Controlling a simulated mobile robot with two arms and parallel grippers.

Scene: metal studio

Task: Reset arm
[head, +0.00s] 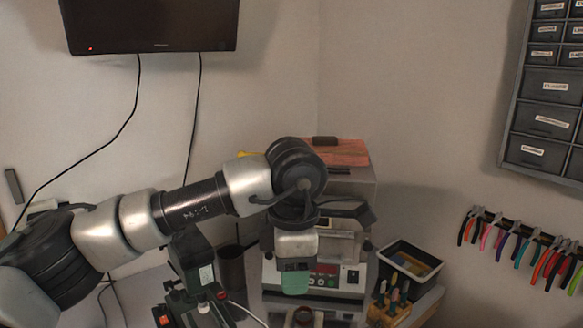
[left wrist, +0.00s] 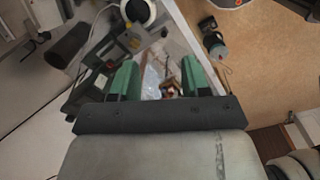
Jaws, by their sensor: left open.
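My left arm comes in from the left in the head view and bends down at the wrist. Below the fingers lie the bench and some small items, too blurred to name. My right gripper is in neither view.
A dark green machine (head: 193,265) stands left of the gripper. A black bin (head: 408,265) and a wooden tool holder (head: 388,311) are to the right. Pliers (head: 515,238) hang on the right wall below labelled drawers (head: 548,88). A monitor (head: 150,22) hangs upper left.

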